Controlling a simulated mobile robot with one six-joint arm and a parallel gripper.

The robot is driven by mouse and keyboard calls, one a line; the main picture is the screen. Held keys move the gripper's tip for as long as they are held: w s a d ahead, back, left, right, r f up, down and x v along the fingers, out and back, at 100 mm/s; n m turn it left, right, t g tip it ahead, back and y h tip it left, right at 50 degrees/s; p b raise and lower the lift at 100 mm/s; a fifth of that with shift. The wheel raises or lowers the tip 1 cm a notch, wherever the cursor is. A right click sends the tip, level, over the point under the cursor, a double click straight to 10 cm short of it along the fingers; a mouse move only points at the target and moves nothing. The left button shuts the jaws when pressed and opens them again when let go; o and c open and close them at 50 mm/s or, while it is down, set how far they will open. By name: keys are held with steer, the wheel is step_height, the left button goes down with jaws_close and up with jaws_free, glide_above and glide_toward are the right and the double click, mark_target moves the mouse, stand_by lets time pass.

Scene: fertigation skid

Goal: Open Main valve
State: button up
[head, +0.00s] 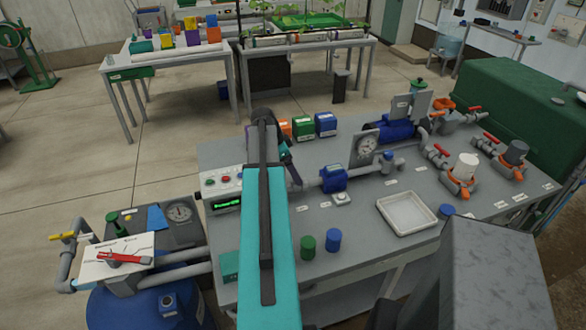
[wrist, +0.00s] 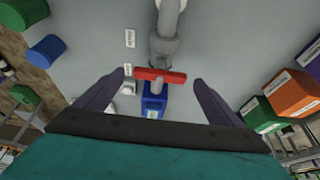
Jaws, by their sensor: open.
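The Main valve shows in the wrist view as a red bar handle (wrist: 160,76) on a grey pipe (wrist: 166,45). The handle lies crosswise to the pipe. My gripper (wrist: 158,80) is open, with one dark finger beyond each end of the handle and gaps at both sides. I cannot tell how far above the handle the fingertips are. In the head view my gripper (head: 287,165) is over the left part of the skid bench, and my arm hides the valve. The valve's label cannot be read.
A blue meter (head: 333,177) sits on the pipe beside the valve. Orange, green and blue boxes (head: 303,127) stand behind it. Green (head: 307,247) and blue (head: 333,240) cylinders and a white tray (head: 407,213) are in front. A control box (head: 224,190) is left.

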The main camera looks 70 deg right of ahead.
steer(key=shift+s+d+f, duration=0.15)
steer(key=shift+f, duration=0.35)
steer(key=c, duration=1.1)
steer(key=shift+o, duration=0.2)
